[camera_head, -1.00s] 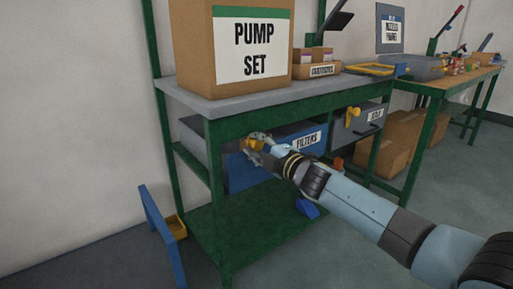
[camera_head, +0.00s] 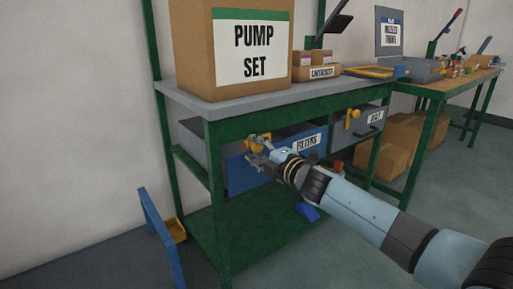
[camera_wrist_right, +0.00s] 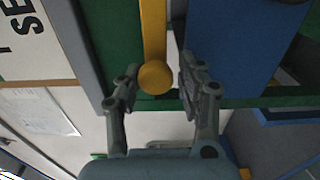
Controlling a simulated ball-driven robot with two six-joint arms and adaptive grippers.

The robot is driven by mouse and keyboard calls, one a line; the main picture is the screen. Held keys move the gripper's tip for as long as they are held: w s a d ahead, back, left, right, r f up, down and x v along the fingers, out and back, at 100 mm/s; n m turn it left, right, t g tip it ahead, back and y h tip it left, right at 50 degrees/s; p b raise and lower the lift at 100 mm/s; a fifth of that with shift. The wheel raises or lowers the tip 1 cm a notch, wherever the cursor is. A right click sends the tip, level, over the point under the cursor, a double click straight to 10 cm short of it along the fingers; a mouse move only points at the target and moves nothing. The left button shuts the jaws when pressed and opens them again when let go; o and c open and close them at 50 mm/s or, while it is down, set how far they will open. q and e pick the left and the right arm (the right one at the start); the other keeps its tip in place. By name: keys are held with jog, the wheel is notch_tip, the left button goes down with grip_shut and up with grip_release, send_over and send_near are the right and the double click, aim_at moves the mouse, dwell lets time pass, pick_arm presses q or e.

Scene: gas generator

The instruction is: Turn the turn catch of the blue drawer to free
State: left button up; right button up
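The blue drawer (camera_head: 240,173), labelled FILTERS, sits shut under the near green bench. Its yellow turn catch (camera_head: 262,138) is at the upper left of the drawer front, partly hidden by my right gripper (camera_head: 257,150). In the right wrist view the catch (camera_wrist_right: 154,35) is a yellow bar with a round end, between the green bench rail and the blue drawer front (camera_wrist_right: 232,45). My right gripper (camera_wrist_right: 159,80) is open, with a finger on each side of the round end and visible gaps. My left gripper is in neither view.
A grey drawer (camera_head: 345,122) with its own yellow catch is to the right. The PUMP SET box (camera_head: 195,60) stands on the bench top. A blue frame (camera_head: 160,235) stands at lower left. A green lower shelf (camera_head: 245,235) lies beneath the drawers.

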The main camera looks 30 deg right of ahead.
jog(key=shift+o, duration=1.3)
jog(key=shift+r, duration=0.1)
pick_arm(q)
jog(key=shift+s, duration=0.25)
pick_arm(e)
jog(key=s, duration=1.2)
jog(key=shift+d, duration=0.45)
